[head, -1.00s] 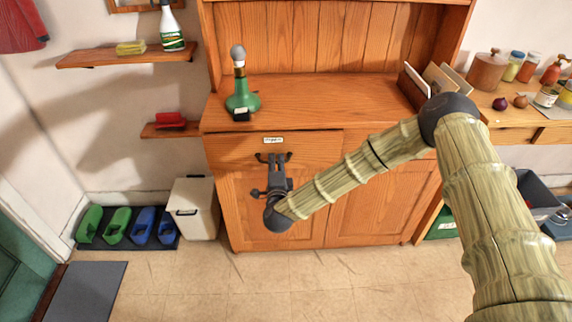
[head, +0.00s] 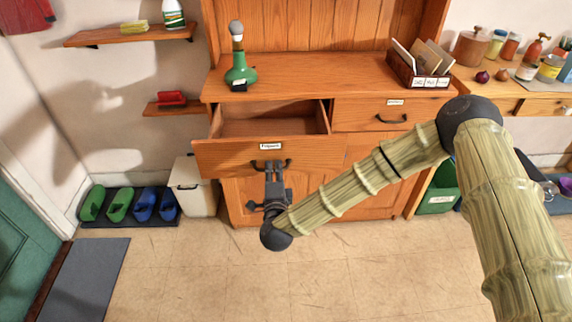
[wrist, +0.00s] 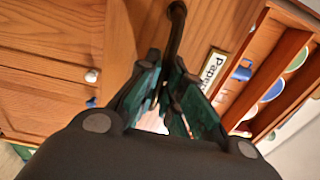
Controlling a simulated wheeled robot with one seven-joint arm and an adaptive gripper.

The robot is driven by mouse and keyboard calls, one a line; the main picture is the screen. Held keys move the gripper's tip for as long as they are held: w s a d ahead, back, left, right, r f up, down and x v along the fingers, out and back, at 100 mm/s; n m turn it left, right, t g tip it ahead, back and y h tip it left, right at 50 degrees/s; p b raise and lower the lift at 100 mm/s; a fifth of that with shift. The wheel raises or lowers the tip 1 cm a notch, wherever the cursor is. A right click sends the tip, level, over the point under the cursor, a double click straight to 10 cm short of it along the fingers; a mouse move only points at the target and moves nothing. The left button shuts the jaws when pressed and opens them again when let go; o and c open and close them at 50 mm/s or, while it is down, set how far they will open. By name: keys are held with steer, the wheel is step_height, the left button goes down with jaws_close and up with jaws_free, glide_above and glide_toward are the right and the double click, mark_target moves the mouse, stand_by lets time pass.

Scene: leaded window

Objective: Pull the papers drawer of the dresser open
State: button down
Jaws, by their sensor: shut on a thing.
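The left drawer (head: 222,160) of the wooden dresser (head: 290,68) stands pulled out, and the part of its inside that shows looks empty. Its front bears a white label (head: 270,146); in the wrist view the label (wrist: 212,70) starts with "Pape", the rest cut off. My gripper (head: 272,167) is at the dark handle (head: 287,163) below the label, shut on it. In the wrist view the fingers (wrist: 172,72) close around the handle (wrist: 176,25); the exact contact is partly hidden.
The right drawer (head: 360,115) is shut. A green bottle-shaped object (head: 240,72) and a letter holder (head: 402,70) stand on the dresser top. A white bin (head: 190,187) stands left. The floor (head: 340,270) in front is clear.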

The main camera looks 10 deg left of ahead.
stand_by(0.3)
steer(key=c, duration=1.5)
jaws_free()
steer(key=shift+c, duration=0.2)
steer(key=shift+s, duration=0.1)
steer(key=v, duration=1.2)
